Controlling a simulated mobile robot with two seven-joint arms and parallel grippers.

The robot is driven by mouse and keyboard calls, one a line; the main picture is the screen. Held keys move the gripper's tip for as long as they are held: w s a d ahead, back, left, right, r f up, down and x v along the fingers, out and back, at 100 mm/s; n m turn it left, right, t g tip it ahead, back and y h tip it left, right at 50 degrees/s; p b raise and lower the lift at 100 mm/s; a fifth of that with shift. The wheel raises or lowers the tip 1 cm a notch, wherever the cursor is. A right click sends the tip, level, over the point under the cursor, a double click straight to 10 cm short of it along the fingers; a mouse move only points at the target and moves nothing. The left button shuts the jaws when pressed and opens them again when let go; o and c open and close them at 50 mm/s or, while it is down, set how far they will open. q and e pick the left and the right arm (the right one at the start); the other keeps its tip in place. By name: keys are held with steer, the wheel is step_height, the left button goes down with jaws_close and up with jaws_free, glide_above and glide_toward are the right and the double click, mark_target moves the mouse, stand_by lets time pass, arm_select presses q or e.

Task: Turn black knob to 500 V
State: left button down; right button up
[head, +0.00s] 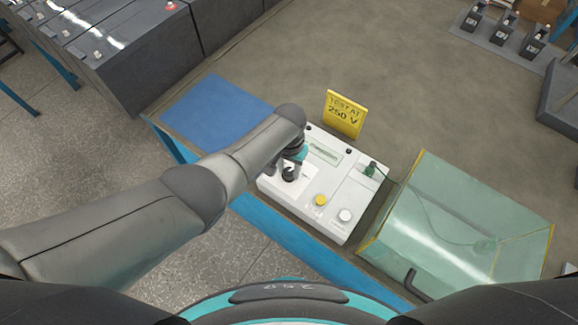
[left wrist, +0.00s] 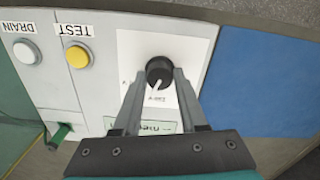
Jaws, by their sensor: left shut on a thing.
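The black knob (head: 288,174) sits on the white panel of the test unit (head: 331,219) near the bench's front edge. In the left wrist view the knob (left wrist: 158,69) has a white pointer line that runs down and slightly left in the picture. The scale print around it is too small or hidden to read surely. My left gripper (left wrist: 160,76) is shut on the knob, a finger on each side. In the head view my left gripper (head: 294,163) is mostly hidden by its own arm. My right gripper is not in view.
A yellow sign (head: 344,114) behind the unit reads "TEST AT 250 V". The unit has a yellow TEST button (head: 320,200) and a white DRAIN button (head: 345,215). A clear greenish box (head: 460,225) stands at right. A blue mat (head: 215,112) lies at left.

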arm_select(q)
steer(key=m, duration=0.3)
steer(key=shift+m, duration=2.2)
steer(key=shift+c, duration=2.2)
jaws_free()
